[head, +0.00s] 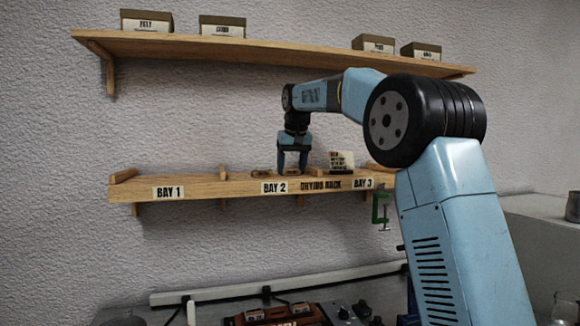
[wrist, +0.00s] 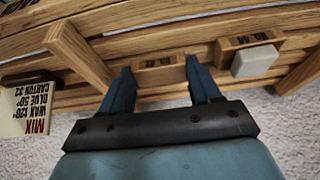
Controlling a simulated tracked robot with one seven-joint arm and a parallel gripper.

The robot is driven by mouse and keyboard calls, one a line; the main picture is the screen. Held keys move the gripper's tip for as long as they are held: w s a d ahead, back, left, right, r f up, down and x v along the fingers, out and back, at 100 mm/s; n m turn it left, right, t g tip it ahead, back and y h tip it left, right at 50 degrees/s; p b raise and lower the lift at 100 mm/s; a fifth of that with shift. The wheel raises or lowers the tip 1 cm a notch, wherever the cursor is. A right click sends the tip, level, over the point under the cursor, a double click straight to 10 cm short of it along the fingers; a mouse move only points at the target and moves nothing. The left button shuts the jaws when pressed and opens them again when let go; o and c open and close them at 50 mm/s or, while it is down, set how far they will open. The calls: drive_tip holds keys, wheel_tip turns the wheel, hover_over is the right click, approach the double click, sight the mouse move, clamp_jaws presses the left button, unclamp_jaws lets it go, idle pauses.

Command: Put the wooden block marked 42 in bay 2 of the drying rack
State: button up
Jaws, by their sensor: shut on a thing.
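My gripper (head: 292,160) points down at the drying rack (head: 240,188), above the stretch behind the BAY 2 label (head: 274,188). Its two blue fingers (wrist: 160,70) are shut on a small wooden block (wrist: 157,63), with one finger on each end. The block's mark is too blurred to read. It sits low at the rack slats, between two wooden dividers; I cannot tell if it touches the slats. A second wooden block (wrist: 252,42), with a pale piece on it, lies beside it in the same bay, to the right in the wrist view.
Dividers (wrist: 78,52) and (wrist: 300,75) flank the bay. A lettered card (head: 342,160) stands on the rack right of my gripper. Bay 1 (head: 168,192) looks empty. An upper shelf (head: 270,50) with boxes hangs above. A green clamp (head: 381,208) grips the rack's right end.

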drive_tip(key=o, duration=1.1)
drive_tip(key=shift+r, duration=0.1)
drive_tip(key=v, duration=1.2)
